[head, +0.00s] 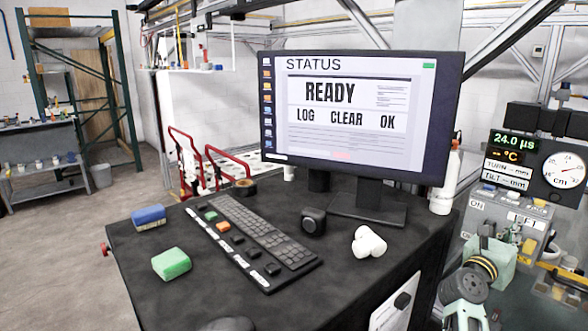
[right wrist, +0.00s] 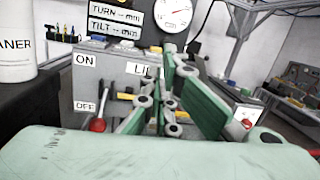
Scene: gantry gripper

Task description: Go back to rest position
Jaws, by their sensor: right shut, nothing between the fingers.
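My right gripper (head: 487,236) is at the right of the head view, past the desk's right edge and in front of the control panel. In the right wrist view its green and grey fingers (right wrist: 168,98) are shut, with nothing between them. They stand in front of the panel (right wrist: 88,73) with the ON and OFF labels; whether they touch it cannot be told. The fingertips are hard to make out in the head view. My left gripper is not in view.
The black desk (head: 130,265) holds a monitor (head: 350,115) reading READY, a keyboard (head: 262,240), a green block (head: 171,263), a blue sponge (head: 148,217) and white cylinders (head: 368,242). A white bottle (head: 446,185) stands at the back right. A round gauge (head: 564,170) is above the panel.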

